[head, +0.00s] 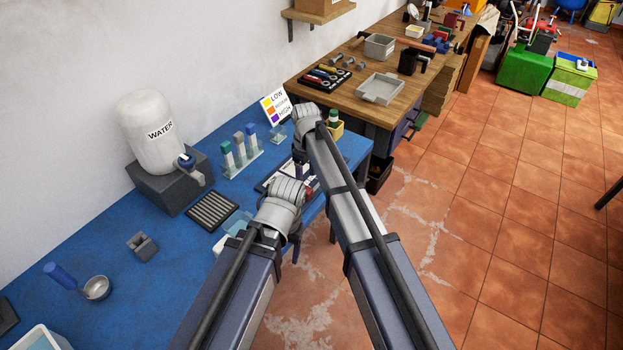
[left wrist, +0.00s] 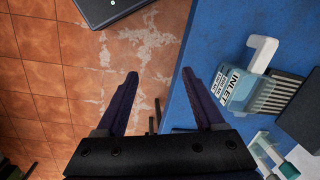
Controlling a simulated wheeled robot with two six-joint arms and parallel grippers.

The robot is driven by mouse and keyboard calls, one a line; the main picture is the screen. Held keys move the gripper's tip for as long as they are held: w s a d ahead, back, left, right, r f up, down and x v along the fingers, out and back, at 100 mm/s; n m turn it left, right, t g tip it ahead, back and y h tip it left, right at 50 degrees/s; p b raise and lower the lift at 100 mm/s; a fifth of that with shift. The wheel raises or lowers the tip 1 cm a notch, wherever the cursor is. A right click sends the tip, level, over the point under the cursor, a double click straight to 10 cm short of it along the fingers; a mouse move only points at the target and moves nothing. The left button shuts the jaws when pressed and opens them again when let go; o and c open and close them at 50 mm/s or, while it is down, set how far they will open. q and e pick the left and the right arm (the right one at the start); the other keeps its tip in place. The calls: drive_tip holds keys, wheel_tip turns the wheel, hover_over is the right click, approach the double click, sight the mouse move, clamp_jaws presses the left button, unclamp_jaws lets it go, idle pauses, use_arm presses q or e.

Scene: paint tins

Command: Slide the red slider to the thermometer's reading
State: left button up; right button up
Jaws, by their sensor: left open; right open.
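A small red part (head: 311,187), possibly the red slider, shows between my two arms by a dark-edged pale board (head: 266,184) on the blue table. My arms hide most of that board, and I cannot make out a scale. I cannot pick out the thermometer for sure. My left gripper (head: 296,240) is open near the table's front edge. In the left wrist view my left gripper (left wrist: 161,82) has its fingers spread with nothing between them, over the floor and table edge. My right gripper (head: 299,163) is mostly hidden behind its wrist, above the table beyond the board.
An INLET-labelled container (left wrist: 234,82) stands near the edge. A wooden bench (head: 370,65) stands beyond.

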sight(307, 190)
use_arm(q)
drive_tip(key=shift+o, duration=0.7)
drive_tip(key=shift+w+f, duration=0.1)
drive_tip(key=shift+w, duration=0.15)
use_arm(e)
drive_tip(key=shift+w+d+f, duration=0.1)
drive_tip(key=shift+w, duration=0.15)
use_arm(q)
drive_tip(key=shift+o, duration=0.8)
drive_tip(key=shift+w+d+f+b, duration=0.1)
drive_tip(key=shift+f+b, duration=0.05)
drive_tip(key=shift+b, duration=0.15)
use_arm(e)
drive_tip(key=shift+w+f, duration=0.1)
drive_tip(key=shift+f, duration=0.05)
use_arm(q)
drive_tip(key=shift+o, duration=0.6)
drive_tip(key=shift+f+b, duration=0.35)
use_arm(e)
drive_tip(key=shift+f, duration=0.3)
wheel_tip(307, 190, down, 7)
drive_tip(key=b, duration=0.6)
drive_tip(key=shift+r+b, duration=0.2)
drive_tip(key=shift+b, duration=0.1)
use_arm(q)
wheel_tip(307, 190, down, 7)
drive_tip(key=shift+r, duration=0.2)
use_arm(e)
clamp_jaws()
